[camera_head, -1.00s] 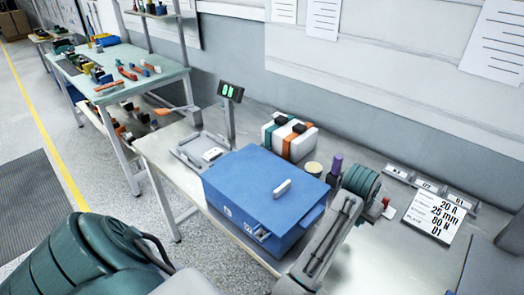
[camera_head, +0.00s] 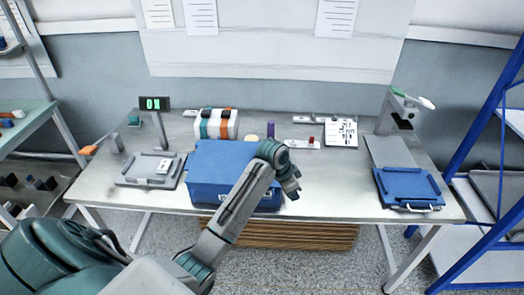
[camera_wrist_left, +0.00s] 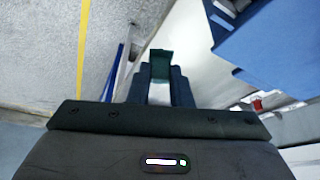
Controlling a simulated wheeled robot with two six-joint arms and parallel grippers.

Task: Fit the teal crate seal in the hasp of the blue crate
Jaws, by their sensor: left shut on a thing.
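The blue crate (camera_head: 212,160) stands on the bench in the middle of the head view. My left arm crosses in front of it and hides part of its front; its hasp is not clearly seen. My left gripper (camera_head: 293,190) is just right of the crate, pointing down, apart from it as far as I can tell. In the left wrist view my left gripper (camera_wrist_left: 160,84) is shut on a small teal piece, the crate seal (camera_wrist_left: 161,63), which sticks out past the fingertips. My right gripper is not in view.
A scale tray (camera_head: 128,180) with a display post stands left of the crate. Behind it are a striped white box (camera_head: 215,124) and a purple bottle (camera_head: 271,130). A blue tray (camera_head: 408,188) lies at the right. A blue rack (camera_head: 478,190) borders the right side.

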